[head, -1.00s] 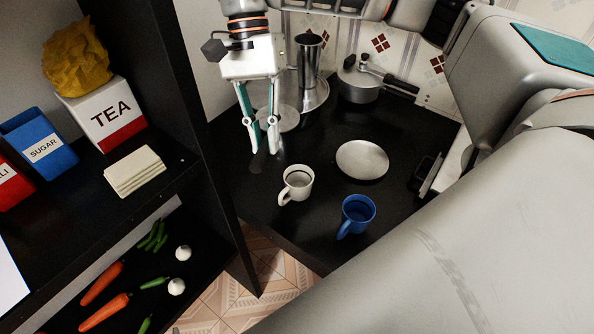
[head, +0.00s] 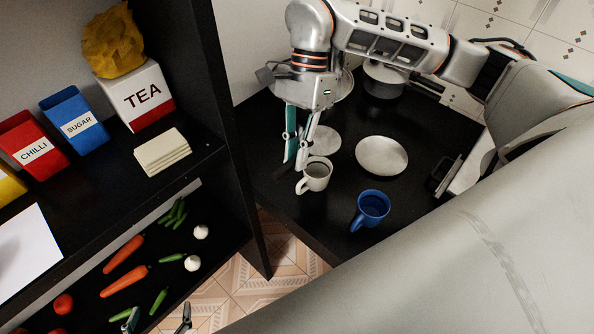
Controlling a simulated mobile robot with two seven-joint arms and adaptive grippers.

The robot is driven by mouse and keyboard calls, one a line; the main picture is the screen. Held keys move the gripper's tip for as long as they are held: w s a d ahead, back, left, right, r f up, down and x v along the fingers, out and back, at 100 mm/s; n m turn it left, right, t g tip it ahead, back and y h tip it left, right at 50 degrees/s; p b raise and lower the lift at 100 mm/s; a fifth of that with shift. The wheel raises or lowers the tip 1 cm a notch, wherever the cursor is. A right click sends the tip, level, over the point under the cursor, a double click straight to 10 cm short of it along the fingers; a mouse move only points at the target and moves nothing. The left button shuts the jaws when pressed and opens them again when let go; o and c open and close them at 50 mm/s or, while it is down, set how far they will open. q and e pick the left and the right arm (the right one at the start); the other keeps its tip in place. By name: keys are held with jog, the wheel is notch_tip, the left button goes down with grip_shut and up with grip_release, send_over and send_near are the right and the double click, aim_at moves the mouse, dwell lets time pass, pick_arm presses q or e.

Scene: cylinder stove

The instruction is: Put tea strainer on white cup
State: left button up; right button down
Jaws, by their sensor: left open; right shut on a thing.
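The white cup (head: 317,174) stands upright on the black counter, its handle toward the lower left. My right gripper (head: 297,168) is just left of and behind the cup, pointing down. It is shut on the tea strainer (head: 326,140), a grey round disc with a dark handle end showing left of the fingers. The disc appears just behind the cup's rim, not over its opening; its exact height is hard to tell. My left gripper (head: 157,320) shows only as two spread fingertips at the bottom edge, open and empty.
A blue cup (head: 371,208) and a metal plate (head: 382,156) stand right of the white cup. A pot (head: 384,82) is at the back, partly behind my arm. A black shelf (head: 215,130) with tins and vegetables rises on the left.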

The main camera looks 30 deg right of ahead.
notch_tip(320, 180, down, 7)
dwell(0.5)
jog(key=shift+f, duration=0.3)
jog(key=c, duration=2)
grip_release()
